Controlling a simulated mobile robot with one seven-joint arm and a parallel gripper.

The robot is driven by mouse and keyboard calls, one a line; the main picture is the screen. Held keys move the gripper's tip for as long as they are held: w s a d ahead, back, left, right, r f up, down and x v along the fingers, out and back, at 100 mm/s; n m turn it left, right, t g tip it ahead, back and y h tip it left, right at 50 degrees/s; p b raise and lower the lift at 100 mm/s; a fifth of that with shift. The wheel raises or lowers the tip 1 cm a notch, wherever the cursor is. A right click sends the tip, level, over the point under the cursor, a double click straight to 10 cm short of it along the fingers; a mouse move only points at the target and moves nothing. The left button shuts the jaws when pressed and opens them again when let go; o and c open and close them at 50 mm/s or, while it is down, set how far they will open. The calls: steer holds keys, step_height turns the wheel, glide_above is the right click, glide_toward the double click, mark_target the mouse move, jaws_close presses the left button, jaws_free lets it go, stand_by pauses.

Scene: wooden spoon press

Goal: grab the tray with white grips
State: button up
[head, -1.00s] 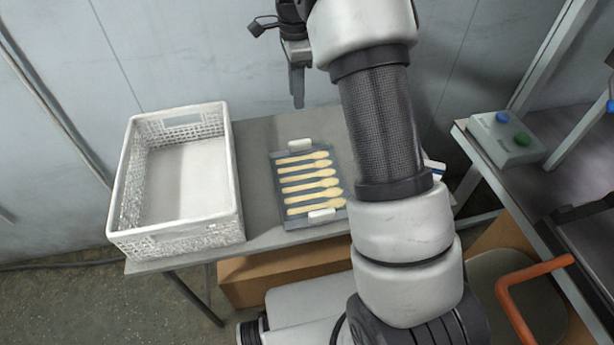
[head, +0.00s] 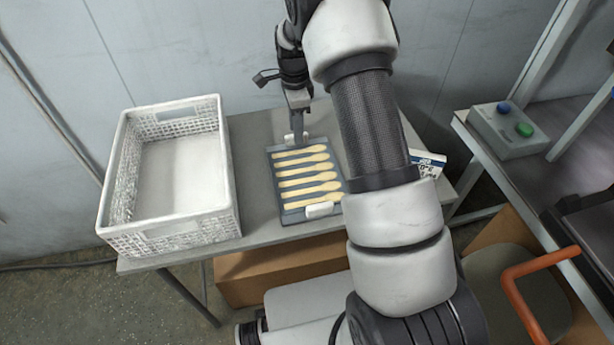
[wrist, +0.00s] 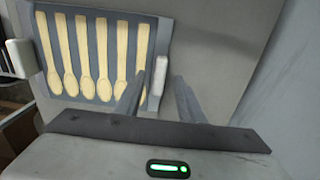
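The tray (head: 287,215) is a flat dark grey tray with several pale wooden spoons lying side by side on it. It rests on the grey table and has a white grip at each end. The near white grip (head: 320,210) is clear of my gripper. My gripper (head: 299,136) points down at the far white grip (head: 290,139), partly covering it. In the wrist view my gripper (wrist: 160,75) is open, with one finger on each side of that white grip (wrist: 158,76). I cannot tell whether the fingers touch it. The other grip (wrist: 21,58) shows at the left.
A white plastic crate (head: 106,200), empty, stands left of the tray on the table (head: 250,150). A blue-and-white printed item (head: 428,160) lies right of my arm. A wall stands behind.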

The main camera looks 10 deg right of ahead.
step_height(320, 180, down, 2)
steer(key=shift+f, duration=0.2)
jaws_close()
steer(key=shift+r, duration=0.1)
